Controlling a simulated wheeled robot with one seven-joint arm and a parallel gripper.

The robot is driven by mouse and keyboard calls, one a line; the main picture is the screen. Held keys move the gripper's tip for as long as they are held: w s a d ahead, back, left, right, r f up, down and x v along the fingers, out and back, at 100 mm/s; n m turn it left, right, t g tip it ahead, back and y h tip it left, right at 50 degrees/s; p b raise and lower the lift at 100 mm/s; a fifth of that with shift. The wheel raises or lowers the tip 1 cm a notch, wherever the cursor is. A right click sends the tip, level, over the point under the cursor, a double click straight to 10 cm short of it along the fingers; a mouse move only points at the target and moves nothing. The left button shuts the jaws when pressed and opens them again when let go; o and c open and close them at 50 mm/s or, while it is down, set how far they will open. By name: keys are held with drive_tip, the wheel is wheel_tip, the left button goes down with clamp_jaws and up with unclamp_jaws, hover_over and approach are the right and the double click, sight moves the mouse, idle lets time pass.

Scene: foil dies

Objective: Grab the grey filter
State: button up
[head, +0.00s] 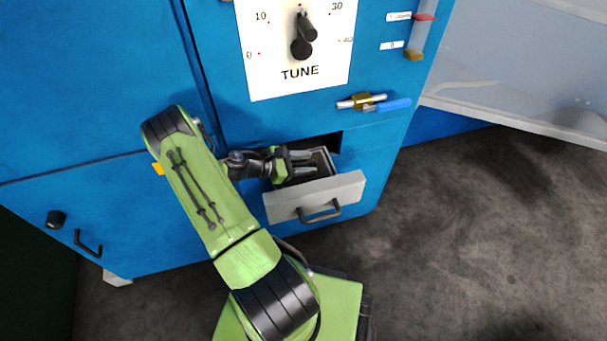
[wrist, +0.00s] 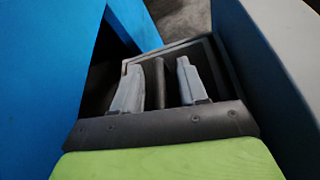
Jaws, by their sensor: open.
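An open drawer with a grey front (head: 315,197) sticks out of the blue cabinet. My gripper (head: 308,163) is at the drawer's open top, its fingers pointing right in the head view. In the wrist view my gripper (wrist: 158,64) has its two grey fingers apart, inside the outline of the drawer's rim (wrist: 222,60). A dark grey narrow thing (wrist: 155,88) shows between the fingers, closer to the left one. It may be the grey filter, but I cannot tell for sure, nor whether a finger touches it. No filter can be made out in the head view.
The blue cabinet (head: 90,90) has a TUNE dial (head: 302,48) above the drawer. A grey panel (head: 520,80) stands at right. The dark floor (head: 480,240) at right is clear.

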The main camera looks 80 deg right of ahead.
clamp_jaws()
drive_tip(key=shift+r, duration=0.15)
